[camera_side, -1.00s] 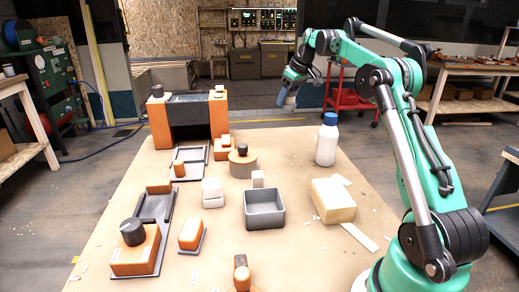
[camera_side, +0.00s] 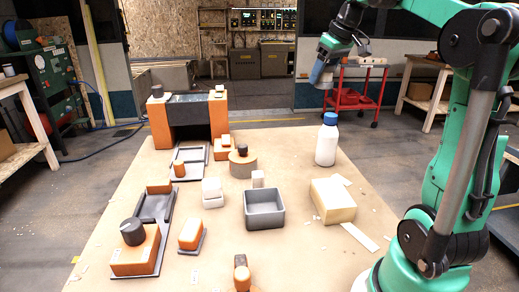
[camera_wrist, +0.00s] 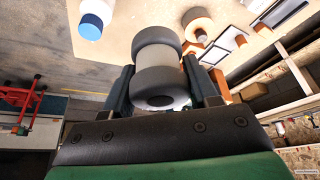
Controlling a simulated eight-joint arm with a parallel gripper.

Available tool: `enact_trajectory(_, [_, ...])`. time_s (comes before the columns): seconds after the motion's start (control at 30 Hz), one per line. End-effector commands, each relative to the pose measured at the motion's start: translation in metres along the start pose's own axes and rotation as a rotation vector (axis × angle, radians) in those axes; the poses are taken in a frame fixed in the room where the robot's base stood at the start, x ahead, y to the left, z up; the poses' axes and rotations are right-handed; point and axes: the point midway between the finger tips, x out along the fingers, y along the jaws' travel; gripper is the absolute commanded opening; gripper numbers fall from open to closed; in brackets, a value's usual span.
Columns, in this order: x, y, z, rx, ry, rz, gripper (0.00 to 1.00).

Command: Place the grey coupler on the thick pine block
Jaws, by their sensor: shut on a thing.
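My gripper (camera_side: 318,78) is high above the far right side of the table, in the air. In the wrist view its two dark fingers are shut on the grey coupler (camera_wrist: 154,72), a spool-like part with dark grey ends and a paler middle. In the side view I cannot make the coupler out apart from the blue-grey fingers. The thick pine block (camera_side: 333,201) lies on the right of the table, nearer the camera than my gripper. Its pale top looks bare.
A white bottle with a blue cap (camera_side: 326,142) stands behind the block. A grey open bin (camera_side: 264,209) is left of it, and a thin pale strip (camera_side: 360,237) lies in front. Orange blocks, grey trays and an orange arch (camera_side: 160,124) fill the left side.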

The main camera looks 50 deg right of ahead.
Motion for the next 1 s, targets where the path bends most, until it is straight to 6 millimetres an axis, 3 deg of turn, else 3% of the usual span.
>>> enact_trajectory(0.3, [-0.02,-0.03,0.063,0.06,0.0,0.025,0.03])
enact_trajectory(0.57, [-0.02,-0.042,0.087,0.082,0.0,0.034,0.03])
enact_trajectory(0.73, [0.0,-0.043,0.097,0.084,0.0,0.035,0.03])
enact_trajectory(1.0, [0.06,-0.043,0.122,0.083,0.0,0.035,0.03])
